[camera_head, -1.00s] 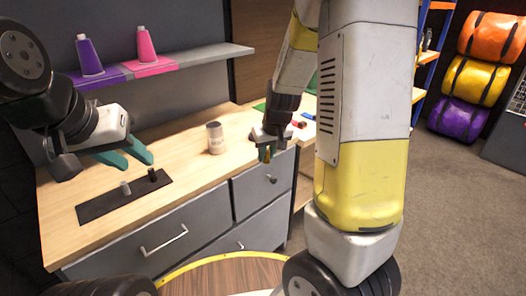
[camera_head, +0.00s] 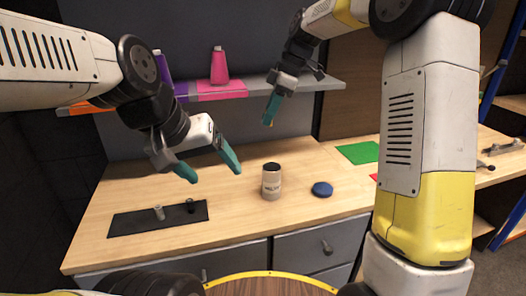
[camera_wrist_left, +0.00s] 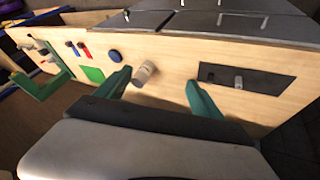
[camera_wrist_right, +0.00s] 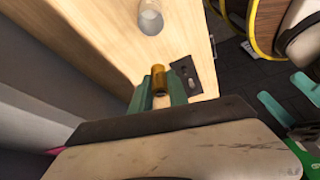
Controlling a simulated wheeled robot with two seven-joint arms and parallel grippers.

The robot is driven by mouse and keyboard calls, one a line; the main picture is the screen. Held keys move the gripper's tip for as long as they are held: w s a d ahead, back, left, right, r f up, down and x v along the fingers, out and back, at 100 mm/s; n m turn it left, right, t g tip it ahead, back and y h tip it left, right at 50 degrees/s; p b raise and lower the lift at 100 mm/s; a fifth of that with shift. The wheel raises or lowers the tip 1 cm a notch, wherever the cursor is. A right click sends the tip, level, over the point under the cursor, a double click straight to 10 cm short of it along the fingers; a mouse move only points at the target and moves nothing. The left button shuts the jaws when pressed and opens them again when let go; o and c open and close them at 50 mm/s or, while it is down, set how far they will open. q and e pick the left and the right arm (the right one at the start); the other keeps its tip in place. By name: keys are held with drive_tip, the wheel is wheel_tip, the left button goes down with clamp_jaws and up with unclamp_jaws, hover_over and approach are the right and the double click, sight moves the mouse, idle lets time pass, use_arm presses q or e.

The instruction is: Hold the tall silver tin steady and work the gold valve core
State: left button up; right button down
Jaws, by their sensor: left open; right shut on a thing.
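The tall silver tin (camera_head: 271,184), with a dark top, stands upright on the wooden counter; it also shows in the left wrist view (camera_wrist_left: 143,73) and the right wrist view (camera_wrist_right: 150,18). My left gripper (camera_head: 208,172) is open and empty, above the counter to the left of the tin and apart from it. My right gripper (camera_head: 271,112) is raised behind and above the tin, shut on the gold valve core (camera_wrist_right: 158,80). The core's gold end shows between the fingertips in the right wrist view; its lower part is hidden by the fingers.
A dark mat (camera_head: 130,224) with a small silver cylinder (camera_head: 159,213) and a small black piece (camera_head: 190,205) lies at left. A blue disc (camera_head: 322,188) lies right of the tin, a green sheet (camera_head: 358,152) beyond. A shelf (camera_head: 312,86) with cones runs behind.

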use_arm(q)
drive_tip(key=w+d+f+n+g+h, duration=0.2)
drive_tip(key=d+f+n+g+h, duration=0.15)
drive_tip(key=d, duration=0.25)
drive_tip(key=n+t+h, duration=0.4)
drive_tip(key=n+t, duration=0.3)
drive_tip(key=n, duration=1.5)
approach(278, 174)
drive_tip(key=shift+w+a+f+m, duration=0.15)
drive_tip(key=shift+w+a+f, duration=0.1)
drive_tip(key=shift+w+f, duration=0.25)
drive_tip(key=shift+w+a+f+m, duration=0.1)
drive_tip(key=shift+w+a+f, duration=0.2)
drive_tip(key=shift+w, duration=0.4)
drive_tip(key=shift+w+f, duration=0.2)
drive_tip(key=shift+w, duration=0.05)
drive_tip(key=x, duration=1.1)
drive_tip(key=shift+w+d+f, duration=0.15)
drive_tip(key=shift+d+f, duration=0.05)
drive_tip(key=shift+d, duration=0.05)
